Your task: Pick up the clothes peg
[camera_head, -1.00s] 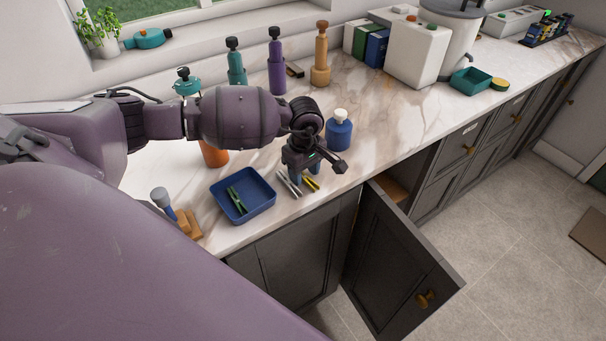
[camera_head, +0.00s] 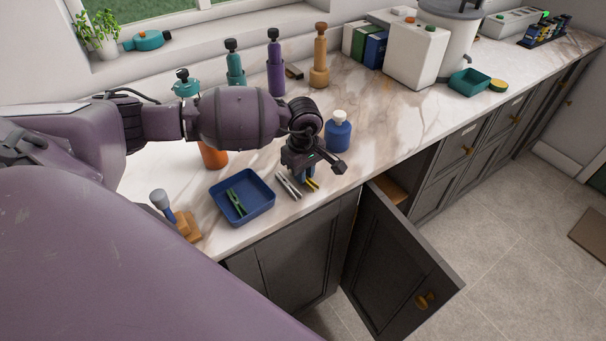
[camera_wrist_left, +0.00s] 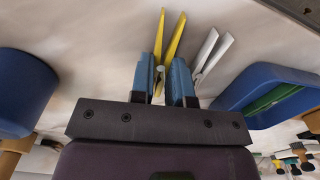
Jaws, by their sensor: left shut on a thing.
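A yellow clothes peg (camera_head: 312,185) is at the front of the marble counter, partly hidden by my left gripper (camera_head: 306,176). In the left wrist view the yellow peg (camera_wrist_left: 172,38) runs between the two blue fingers of my left gripper (camera_wrist_left: 162,78), which are shut on it. I cannot tell whether it is clear of the counter. A pale grey peg (camera_head: 288,185) lies just left of the gripper; it also shows in the wrist view (camera_wrist_left: 211,50). A green peg (camera_head: 236,202) lies in the blue tray (camera_head: 263,206). My right gripper is out of view.
A blue bottle with a white cap (camera_head: 338,133) stands close behind the gripper. A wooden block (camera_head: 187,226) is at the left. A cupboard door (camera_head: 398,262) stands open below the counter edge.

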